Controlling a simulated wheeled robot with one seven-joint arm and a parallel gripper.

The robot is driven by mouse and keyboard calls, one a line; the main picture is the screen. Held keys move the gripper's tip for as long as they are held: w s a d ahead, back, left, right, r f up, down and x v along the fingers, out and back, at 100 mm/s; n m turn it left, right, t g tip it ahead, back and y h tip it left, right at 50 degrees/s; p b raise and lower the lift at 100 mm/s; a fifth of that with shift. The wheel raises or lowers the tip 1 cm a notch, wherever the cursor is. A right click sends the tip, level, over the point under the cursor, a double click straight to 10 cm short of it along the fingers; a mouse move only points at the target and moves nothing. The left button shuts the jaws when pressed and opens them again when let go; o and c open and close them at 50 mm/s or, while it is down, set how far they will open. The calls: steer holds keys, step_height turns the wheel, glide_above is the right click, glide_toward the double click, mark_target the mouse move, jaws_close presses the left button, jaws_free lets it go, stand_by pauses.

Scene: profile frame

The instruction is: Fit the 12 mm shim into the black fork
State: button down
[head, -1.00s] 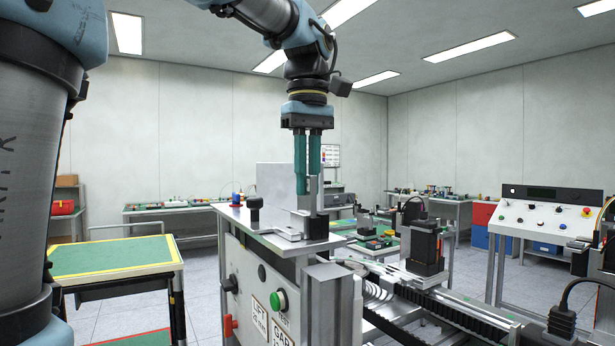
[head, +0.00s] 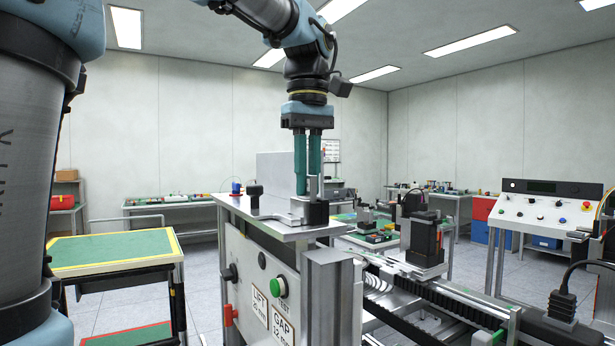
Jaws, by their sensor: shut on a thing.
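My gripper (head: 308,182), with green fingers, points straight down over the right end of a metal top plate (head: 275,231). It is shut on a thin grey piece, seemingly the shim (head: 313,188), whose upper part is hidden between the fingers. Just below stands a small black block, seemingly the black fork (head: 317,213), with a light metal part beside it on the left. The shim's lower end is at or just above the block. I cannot tell whether it is inside a slot, as the opening does not show.
A black knob (head: 254,196) stands on the plate, left of the gripper. The cabinet front has a green button (head: 280,286) and labels reading LIFT 25 mm and GAP 12 mm. A linear rail with a black unit (head: 421,238) runs to the right. A green-topped table (head: 115,252) stands left.

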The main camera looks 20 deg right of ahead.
steer(key=c, duration=0.8)
jaws_free()
step_height(320, 180, up, 10)
steer(key=shift+r, duration=0.45)
